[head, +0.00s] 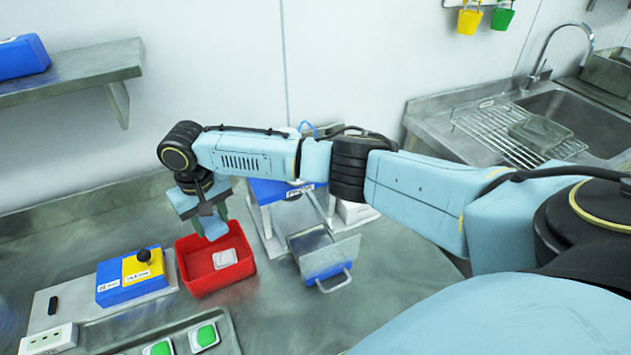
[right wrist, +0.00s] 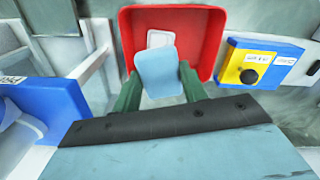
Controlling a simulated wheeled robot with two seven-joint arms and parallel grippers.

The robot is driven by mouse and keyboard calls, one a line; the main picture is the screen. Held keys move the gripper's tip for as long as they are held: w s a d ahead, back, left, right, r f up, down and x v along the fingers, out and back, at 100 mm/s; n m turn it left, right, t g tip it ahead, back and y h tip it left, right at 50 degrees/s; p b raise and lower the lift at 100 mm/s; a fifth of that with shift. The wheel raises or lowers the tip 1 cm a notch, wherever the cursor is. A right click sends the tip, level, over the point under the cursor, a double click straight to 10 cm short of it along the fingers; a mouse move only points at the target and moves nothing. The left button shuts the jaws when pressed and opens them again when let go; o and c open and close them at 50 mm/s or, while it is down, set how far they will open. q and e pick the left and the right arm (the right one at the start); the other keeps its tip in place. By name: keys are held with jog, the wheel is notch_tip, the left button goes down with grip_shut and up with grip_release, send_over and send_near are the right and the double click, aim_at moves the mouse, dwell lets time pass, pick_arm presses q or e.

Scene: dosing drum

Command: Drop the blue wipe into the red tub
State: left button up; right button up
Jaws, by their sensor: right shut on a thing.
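The red tub (head: 205,284) stands on the metal worktop at the centre left of the head view, and its red wall (right wrist: 213,40) fills the top of the right wrist view. My right gripper (head: 207,213) points down over the tub's back part. It is shut on the blue wipe (head: 215,228), a light blue flat piece that hangs below the fingers. In the right wrist view the wipe (right wrist: 160,74) sits between the two green fingers, above the tub's opening. A white flat piece (head: 225,258) lies inside the tub. My left gripper is not in view.
A blue and yellow box with a black knob (head: 143,257) stands just left of the tub. A metal tray with green-topped pieces (head: 207,335) lies in front. A metal scoop-like holder (head: 322,255) stands to the right. The sink (head: 575,115) is at the far right.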

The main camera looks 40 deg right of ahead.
jog(key=shift+f, duration=0.35)
jog(key=shift+r, duration=0.1)
jog(key=o, duration=1)
jog(key=shift+r, duration=0.1)
notch_tip(320, 180, up, 13)
jog(key=shift+r, duration=0.1)
